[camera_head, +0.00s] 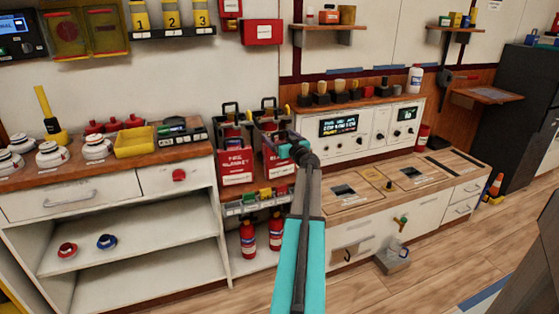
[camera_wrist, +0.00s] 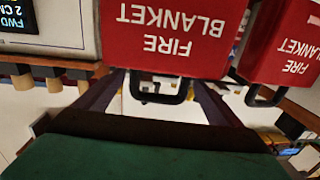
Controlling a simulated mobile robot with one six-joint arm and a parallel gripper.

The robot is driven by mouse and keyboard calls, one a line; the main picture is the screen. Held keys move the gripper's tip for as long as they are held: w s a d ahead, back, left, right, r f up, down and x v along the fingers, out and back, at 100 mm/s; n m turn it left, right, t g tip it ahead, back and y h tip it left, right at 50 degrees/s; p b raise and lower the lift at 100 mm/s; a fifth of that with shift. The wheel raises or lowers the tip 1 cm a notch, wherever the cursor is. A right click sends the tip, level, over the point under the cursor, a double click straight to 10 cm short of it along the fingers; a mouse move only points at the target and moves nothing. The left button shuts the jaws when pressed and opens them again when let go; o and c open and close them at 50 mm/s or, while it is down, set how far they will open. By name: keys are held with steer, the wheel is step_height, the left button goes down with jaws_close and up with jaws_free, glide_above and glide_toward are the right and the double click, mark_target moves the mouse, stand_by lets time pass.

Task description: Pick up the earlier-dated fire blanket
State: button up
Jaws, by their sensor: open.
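The left fire blanket (camera_head: 236,162) is clear of my gripper and shows at the right of the upside-down wrist view (camera_wrist: 292,50). The right fire blanket (camera_head: 274,164) is partly hidden by my arm; it fills the middle of the wrist view (camera_wrist: 175,38). My gripper (camera_wrist: 158,97) is open, its two dark fingers on either side of this pack's black handle (camera_wrist: 160,93). Contact cannot be told. No date is legible on either pack.
A control console (camera_head: 370,130) stands right of the blankets. A shelf strip with small coloured items (camera_head: 262,198) lies below them, and red extinguishers (camera_head: 248,240) stand under it. A left counter holds a yellow tray (camera_head: 135,142).

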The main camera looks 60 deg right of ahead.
stand_by(0.3)
steer(key=c, duration=2.1)
steer(key=shift+r, duration=0.15)
steer(key=shift+s+r, duration=0.1)
steer(key=shift+r, duration=1.65)
steer(key=shift+s+a+r+b, duration=0.1)
steer(key=shift+s+a+r, duration=0.1)
steer(key=shift+s+a, duration=1.65)
steer(key=shift+s+a+r+b, duration=0.1)
steer(key=shift+s+a+r, duration=0.15)
steer(key=shift+s+a, duration=1.55)
steer(key=shift+s+a+r+b, duration=0.15)
steer(key=shift+s+a, duration=0.65)
steer(key=shift+a, duration=2.1)
